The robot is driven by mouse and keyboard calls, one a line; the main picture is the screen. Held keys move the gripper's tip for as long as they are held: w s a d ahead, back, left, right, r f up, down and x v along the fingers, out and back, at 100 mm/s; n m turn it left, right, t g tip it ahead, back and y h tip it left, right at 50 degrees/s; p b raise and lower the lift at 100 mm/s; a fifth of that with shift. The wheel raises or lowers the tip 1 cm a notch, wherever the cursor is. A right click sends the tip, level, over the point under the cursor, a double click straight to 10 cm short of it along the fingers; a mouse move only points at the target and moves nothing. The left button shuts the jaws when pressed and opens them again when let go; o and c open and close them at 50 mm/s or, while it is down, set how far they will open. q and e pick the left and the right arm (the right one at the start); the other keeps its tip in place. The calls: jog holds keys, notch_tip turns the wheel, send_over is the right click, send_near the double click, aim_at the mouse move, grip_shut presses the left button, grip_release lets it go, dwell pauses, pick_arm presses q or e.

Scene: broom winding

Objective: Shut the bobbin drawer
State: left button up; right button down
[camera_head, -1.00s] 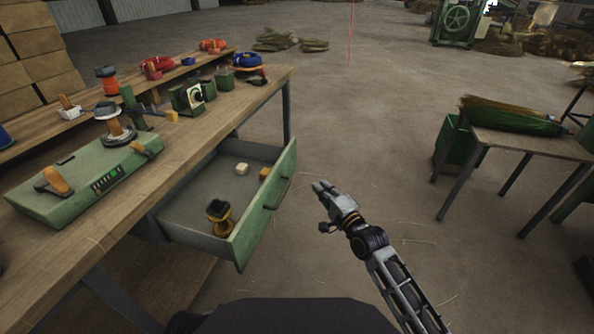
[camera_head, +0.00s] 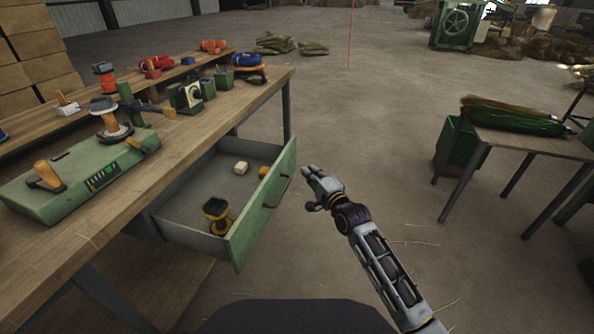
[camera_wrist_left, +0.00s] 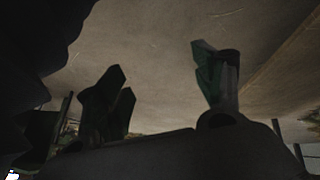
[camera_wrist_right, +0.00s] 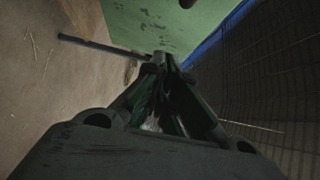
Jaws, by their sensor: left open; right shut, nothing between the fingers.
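The green bobbin drawer (camera_head: 262,215) stands pulled out from under the workbench. In it lie a black and yellow bobbin (camera_head: 217,214), a pale block (camera_head: 241,168) and an orange-yellow block (camera_head: 264,171). Its bar handle (camera_head: 277,191) is on the front panel. My right gripper (camera_head: 308,172) is shut and empty, just right of the drawer front, with a small gap seen from the head. In the right wrist view the shut fingers (camera_wrist_right: 160,62) point toward the green drawer front (camera_wrist_right: 150,22). My left gripper (camera_wrist_left: 160,85) is open and empty, seen only in its wrist view.
The wooden workbench (camera_head: 190,135) carries a green winding unit (camera_head: 70,190), spools and small green devices. A side table (camera_head: 530,143) with a broom head (camera_head: 510,118) stands at the right. The floor between them is clear apart from scattered straws.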

aim_at(290, 159)
pick_arm(q)
jog(key=shift+t+h, duration=0.3)
jog(key=shift+t, duration=0.2)
jog(key=shift+w+d+f+b, duration=0.15)
jog(key=shift+f+b, duration=0.4)
jog(key=shift+f, duration=0.45)
jog(key=shift+d+f+b, duration=0.15)
jog(key=shift+f+b, duration=0.4)
jog(key=shift+f, duration=0.45)
pick_arm(e)
jog(key=shift+w+a, duration=0.45)
jog(key=shift+a, duration=0.3)
jog(key=shift+w+a, duration=0.4)
jog(key=shift+a, duration=0.4)
jog(key=shift+w+a, duration=0.45)
jog(key=shift+a, duration=0.3)
pick_arm(q)
jog(key=shift+a+r, duration=0.1)
jog(key=shift+r, duration=0.05)
pick_arm(e)
jog(key=shift+a, duration=0.15)
